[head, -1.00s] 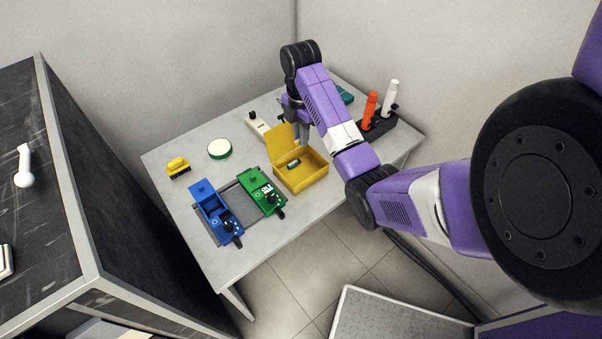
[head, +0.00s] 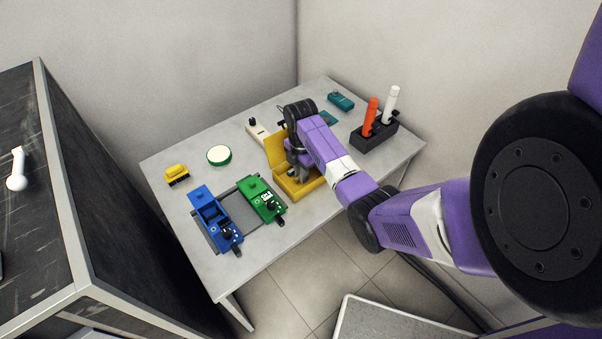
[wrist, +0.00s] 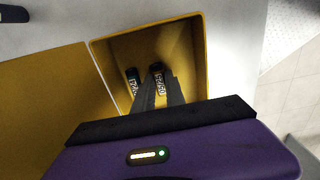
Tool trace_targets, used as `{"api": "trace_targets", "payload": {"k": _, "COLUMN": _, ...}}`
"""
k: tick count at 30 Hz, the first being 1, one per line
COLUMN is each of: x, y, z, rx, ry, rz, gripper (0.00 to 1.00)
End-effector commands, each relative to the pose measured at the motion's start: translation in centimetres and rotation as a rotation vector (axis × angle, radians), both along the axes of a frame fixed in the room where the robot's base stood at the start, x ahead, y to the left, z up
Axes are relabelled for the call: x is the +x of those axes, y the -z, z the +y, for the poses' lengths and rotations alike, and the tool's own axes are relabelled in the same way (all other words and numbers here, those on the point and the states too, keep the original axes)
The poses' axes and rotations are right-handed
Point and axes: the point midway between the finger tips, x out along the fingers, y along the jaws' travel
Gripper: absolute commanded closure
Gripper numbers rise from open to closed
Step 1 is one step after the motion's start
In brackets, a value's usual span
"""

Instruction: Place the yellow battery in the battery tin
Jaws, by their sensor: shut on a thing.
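The battery tin (head: 309,189) is an open yellow box with its lid (head: 275,148) raised, on the light grey table. In the wrist view, the tin (wrist: 198,62) is below me with its lid (wrist: 45,95) to the left. My gripper (head: 301,173) points down into the tin. Its fingers are shut on a battery (wrist: 158,80) with a printed label, inside the tin's outline. Its colour is hard to make out in the shadow, and I cannot tell if it touches the floor.
A green device (head: 262,197) and a blue device (head: 214,218) sit on a grey mat left of the tin. A black rack (head: 374,138) with orange and white sticks stands at right. A yellow brush (head: 177,174) and a round green-rimmed lid (head: 219,155) lie at left.

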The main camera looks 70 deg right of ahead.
Motion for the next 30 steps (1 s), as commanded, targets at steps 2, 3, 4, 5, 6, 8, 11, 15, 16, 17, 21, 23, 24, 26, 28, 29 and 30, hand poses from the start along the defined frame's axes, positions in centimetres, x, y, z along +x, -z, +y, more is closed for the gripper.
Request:
{"api": "trace_targets", "payload": {"k": 2, "x": 0.0, "y": 0.0, "z": 0.0, "rx": -0.001, "ry": 0.000, "rz": -0.001, "gripper": 1.00}}
{"api": "trace_targets", "payload": {"k": 3, "x": 0.0, "y": 0.0, "z": 0.0, "rx": -0.001, "ry": 0.000, "rz": -0.001, "gripper": 1.00}}
{"api": "trace_targets", "payload": {"k": 4, "x": 0.0, "y": 0.0, "z": 0.0, "rx": -0.001, "ry": 0.000, "rz": -0.001, "gripper": 1.00}}
{"api": "trace_targets", "payload": {"k": 5, "x": 0.0, "y": 0.0, "z": 0.0, "rx": -0.001, "ry": 0.000, "rz": -0.001, "gripper": 1.00}}
{"api": "trace_targets", "payload": {"k": 6, "x": 0.0, "y": 0.0, "z": 0.0, "rx": -0.001, "ry": 0.000, "rz": -0.001, "gripper": 1.00}}
{"api": "trace_targets", "payload": {"k": 8, "x": 0.0, "y": 0.1, "z": 0.0, "rx": 0.000, "ry": 0.000, "rz": 0.000, "gripper": 1.00}}
{"api": "trace_targets", "payload": {"k": 11, "x": 0.0, "y": 0.3, "z": 0.0, "rx": 0.000, "ry": 0.000, "rz": 0.000, "gripper": 0.79}}
{"api": "trace_targets", "payload": {"k": 15, "x": 0.0, "y": 0.2, "z": 0.0, "rx": 0.000, "ry": 0.000, "rz": 0.000, "gripper": 0.76}}
{"api": "trace_targets", "payload": {"k": 16, "x": 0.0, "y": 0.2, "z": 0.0, "rx": 0.000, "ry": 0.000, "rz": 0.000, "gripper": 0.76}}
{"api": "trace_targets", "payload": {"k": 17, "x": 0.0, "y": 0.2, "z": 0.0, "rx": 0.000, "ry": 0.000, "rz": 0.000, "gripper": 0.76}}
{"api": "trace_targets", "payload": {"k": 21, "x": 0.0, "y": 0.1, "z": 0.0, "rx": -0.001, "ry": 0.000, "rz": -0.001, "gripper": 0.76}}
{"api": "trace_targets", "payload": {"k": 23, "x": 0.0, "y": -0.3, "z": 0.0, "rx": -0.001, "ry": 0.000, "rz": -0.001, "gripper": 0.76}}
{"api": "trace_targets", "payload": {"k": 24, "x": 0.1, "y": -0.5, "z": 0.0, "rx": -0.001, "ry": 0.000, "rz": -0.002, "gripper": 0.76}}
{"api": "trace_targets", "payload": {"k": 26, "x": 0.1, "y": -1.2, "z": -0.1, "rx": -0.002, "ry": -0.001, "rz": -0.002, "gripper": 0.76}}
{"api": "trace_targets", "payload": {"k": 28, "x": 0.1, "y": -2.3, "z": -0.1, "rx": -0.003, "ry": -0.001, "rz": -0.004, "gripper": 0.76}}
{"api": "trace_targets", "payload": {"k": 29, "x": 0.1, "y": -2.9, "z": -0.1, "rx": -0.003, "ry": -0.001, "rz": -0.004, "gripper": 0.76}}
{"api": "trace_targets", "payload": {"k": 30, "x": 0.1, "y": -3.7, "z": -0.1, "rx": -0.003, "ry": 0.000, "rz": -0.004, "gripper": 0.76}}
